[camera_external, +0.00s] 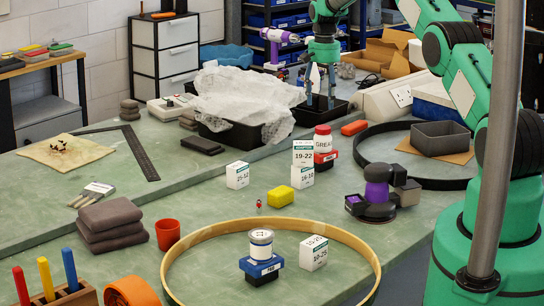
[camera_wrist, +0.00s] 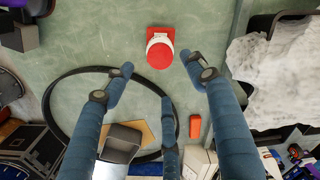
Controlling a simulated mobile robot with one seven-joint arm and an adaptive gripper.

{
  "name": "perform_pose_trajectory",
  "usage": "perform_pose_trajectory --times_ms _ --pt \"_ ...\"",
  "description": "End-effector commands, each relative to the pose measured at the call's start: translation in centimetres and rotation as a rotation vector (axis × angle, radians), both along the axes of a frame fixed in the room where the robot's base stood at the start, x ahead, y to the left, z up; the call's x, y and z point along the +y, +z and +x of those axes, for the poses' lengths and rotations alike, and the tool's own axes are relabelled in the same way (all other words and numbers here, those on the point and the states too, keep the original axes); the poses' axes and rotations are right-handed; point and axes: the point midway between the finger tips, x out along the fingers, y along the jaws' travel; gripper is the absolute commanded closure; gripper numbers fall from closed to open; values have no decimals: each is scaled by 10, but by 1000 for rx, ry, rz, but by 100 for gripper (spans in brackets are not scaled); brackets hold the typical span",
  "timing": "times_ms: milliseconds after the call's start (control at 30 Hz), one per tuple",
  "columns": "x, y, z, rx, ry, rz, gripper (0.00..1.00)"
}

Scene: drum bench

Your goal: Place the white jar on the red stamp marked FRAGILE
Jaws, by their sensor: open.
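A white jar with a red lid (camera_external: 323,140), its label reading GREA..., appears to stand upright on a red stamp (camera_external: 327,157) with a dark base. The stamp's lettering is too small to read. In the wrist view the jar's round red lid (camera_wrist: 160,55) covers part of the red stamp (camera_wrist: 158,33). My gripper (camera_external: 320,104) is open and empty, pointing down behind and above the jar. In the wrist view its blue fingers (camera_wrist: 160,76) are spread, with the jar just beyond the tips, apart from them.
White boxes (camera_external: 303,165) stand close left of the stamp. A silver-white tin (camera_external: 261,240) sits on a blue stamp (camera_external: 262,266) inside a wooden hoop (camera_external: 180,250). A black hoop (camera_external: 362,150) lies right. A tray with crumpled wrap (camera_external: 240,95) stands left.

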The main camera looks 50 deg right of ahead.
Motion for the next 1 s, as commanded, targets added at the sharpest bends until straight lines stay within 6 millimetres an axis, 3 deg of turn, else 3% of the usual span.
perform_pose_trajectory --times_ms 300,1000 --pt "0 24 0 0 0 0 43" --pt "1 28 0 -2 2 -1 43"
